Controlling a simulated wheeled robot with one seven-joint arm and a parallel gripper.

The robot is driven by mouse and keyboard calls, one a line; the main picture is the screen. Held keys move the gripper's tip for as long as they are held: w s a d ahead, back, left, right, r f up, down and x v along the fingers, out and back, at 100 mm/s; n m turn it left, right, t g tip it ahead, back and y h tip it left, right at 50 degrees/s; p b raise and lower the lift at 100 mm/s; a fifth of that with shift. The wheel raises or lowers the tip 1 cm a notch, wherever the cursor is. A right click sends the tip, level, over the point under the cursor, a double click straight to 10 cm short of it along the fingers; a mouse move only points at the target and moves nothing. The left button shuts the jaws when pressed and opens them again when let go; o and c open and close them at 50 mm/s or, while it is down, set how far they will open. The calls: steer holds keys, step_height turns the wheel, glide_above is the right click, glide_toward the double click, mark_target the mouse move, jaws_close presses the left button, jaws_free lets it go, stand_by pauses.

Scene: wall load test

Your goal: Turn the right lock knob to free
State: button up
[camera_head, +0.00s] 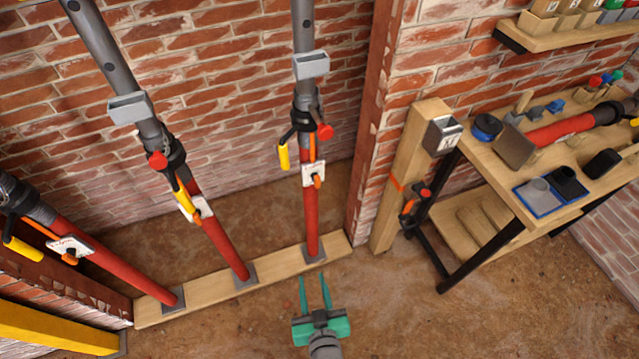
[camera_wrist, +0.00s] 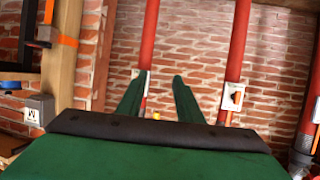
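Three red and grey props stand on a wooden sill board. The right prop (camera_head: 310,215) carries a white plate (camera_head: 313,168) with an orange knob (camera_head: 317,181). Above these are a red knob (camera_head: 325,132) and a yellow handle (camera_head: 284,157); which knob is the lock knob I cannot tell for sure. My gripper (camera_head: 313,277) is open and empty, low in front of the right prop's foot and apart from it. In the wrist view the right prop (camera_wrist: 149,35) rises behind my gripper (camera_wrist: 162,76), whose fingers partly hide its plate.
The middle prop (camera_head: 215,235) and left prop (camera_head: 110,262) have similar plates and knobs. A wooden post (camera_head: 399,190) with a grey box (camera_head: 443,135) stands at right, beside a workbench (camera_head: 502,180) with tools. A yellow beam (camera_head: 55,328) lies at lower left. The floor in front is clear.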

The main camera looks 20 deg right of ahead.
steer(key=w+d+r+y, duration=0.1)
steer(key=w+d, duration=0.5)
steer(key=w, duration=0.5)
steer(key=n+y, duration=0.2)
glide_toward(318, 183)
steer(key=x, duration=0.9)
steer(key=shift+w, duration=0.1)
jaws_close()
